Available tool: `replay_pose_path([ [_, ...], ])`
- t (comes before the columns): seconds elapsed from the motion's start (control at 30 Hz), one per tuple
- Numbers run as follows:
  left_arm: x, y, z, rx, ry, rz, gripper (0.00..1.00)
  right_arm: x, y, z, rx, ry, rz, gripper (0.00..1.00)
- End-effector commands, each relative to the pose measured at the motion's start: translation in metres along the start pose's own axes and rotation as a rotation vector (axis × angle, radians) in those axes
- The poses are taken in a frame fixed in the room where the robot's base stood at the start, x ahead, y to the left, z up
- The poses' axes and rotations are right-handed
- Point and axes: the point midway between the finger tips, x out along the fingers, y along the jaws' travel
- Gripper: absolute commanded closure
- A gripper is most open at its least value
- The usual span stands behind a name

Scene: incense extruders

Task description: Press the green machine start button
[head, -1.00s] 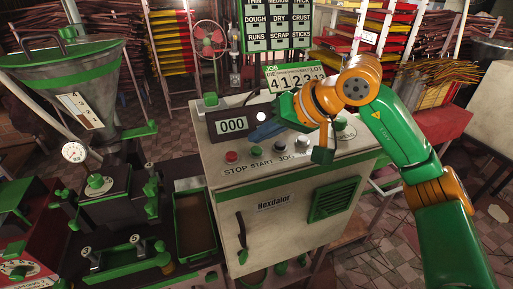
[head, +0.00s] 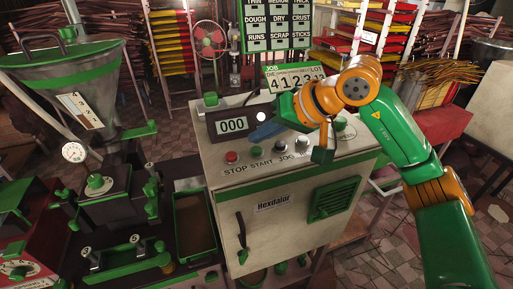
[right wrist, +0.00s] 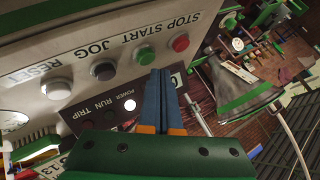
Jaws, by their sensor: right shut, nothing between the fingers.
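The green start button (head: 255,152) sits on the sloped top panel of the pale machine (head: 226,190), above the word START. It also shows in the right wrist view (right wrist: 146,55), raised on the panel. The red stop button (head: 231,156) is on its left in the head view. My right gripper (head: 254,135) is shut and empty, with its blue fingers just above and behind the start button. In the right wrist view the fingertips (right wrist: 160,72) appear just below the green button; a gap to its surface is hard to judge. My left gripper is not in view.
The black jog button (head: 279,146) and pale reset button (head: 303,141) continue the row. A display reading 000 (head: 232,125) stands behind the buttons, close to my fingers. A hopper machine (head: 95,190) and a brown-filled tray (head: 195,222) lie to the left.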

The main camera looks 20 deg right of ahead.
Motion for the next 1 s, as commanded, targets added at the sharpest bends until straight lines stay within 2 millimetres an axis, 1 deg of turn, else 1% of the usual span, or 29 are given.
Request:
replay_pose_path([
  [0.2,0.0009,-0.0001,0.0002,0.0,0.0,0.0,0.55,0.0007,0.0006,0.0006,0.0,0.0,0.0,1.0],
  [0.4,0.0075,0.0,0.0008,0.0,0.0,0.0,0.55,0.0063,0.0048,0.0047,0.0,0.0,0.001,1.0],
  [1.0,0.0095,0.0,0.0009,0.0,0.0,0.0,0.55,0.0082,0.006,0.0061,0.0,0.0,0.0,1.0],
])
